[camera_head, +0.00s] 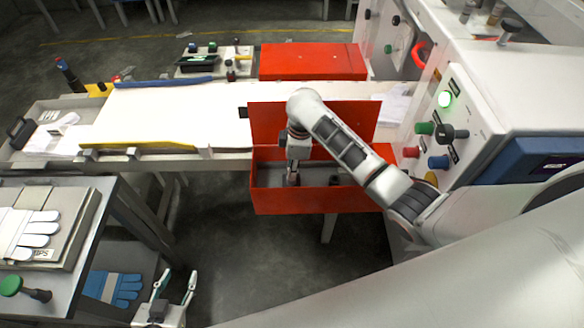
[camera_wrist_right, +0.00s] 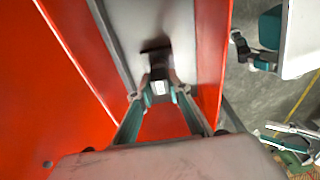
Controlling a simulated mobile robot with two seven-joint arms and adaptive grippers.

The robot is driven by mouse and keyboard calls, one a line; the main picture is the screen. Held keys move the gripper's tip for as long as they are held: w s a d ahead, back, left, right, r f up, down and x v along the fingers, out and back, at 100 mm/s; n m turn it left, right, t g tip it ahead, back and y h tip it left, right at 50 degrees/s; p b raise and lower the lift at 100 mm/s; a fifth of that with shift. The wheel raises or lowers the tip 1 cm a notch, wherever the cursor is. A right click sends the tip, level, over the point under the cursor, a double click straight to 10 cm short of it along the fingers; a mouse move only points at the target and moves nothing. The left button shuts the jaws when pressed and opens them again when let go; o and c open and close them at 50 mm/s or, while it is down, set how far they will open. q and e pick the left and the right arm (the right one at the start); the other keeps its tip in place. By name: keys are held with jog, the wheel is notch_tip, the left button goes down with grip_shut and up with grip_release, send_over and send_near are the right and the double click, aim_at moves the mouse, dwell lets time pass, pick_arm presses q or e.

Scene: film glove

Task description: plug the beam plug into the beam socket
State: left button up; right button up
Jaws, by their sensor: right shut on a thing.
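My right arm reaches from the right over the open red box (camera_head: 262,195) below the conveyor. Its gripper (camera_head: 292,178) points down inside the box. In the right wrist view the right gripper (camera_wrist_right: 158,90) is shut on a small dark piece with a pale face (camera_wrist_right: 158,87), probably the beam plug. A dark patch (camera_wrist_right: 155,50) lies just beyond the fingertips; I cannot tell whether it is the socket or part of the plug, or whether they touch. A small dark object (camera_head: 333,180) sits inside the box. My left gripper (camera_head: 178,280) is open and empty at the lower left.
The red box walls stand close on both sides of the right gripper. A white machine with a control panel (camera_head: 460,125) stands at the right. A white conveyor (camera_head: 180,112) runs behind the box.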

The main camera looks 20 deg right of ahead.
jog(key=shift+f, duration=0.25)
jog(key=o, duration=1)
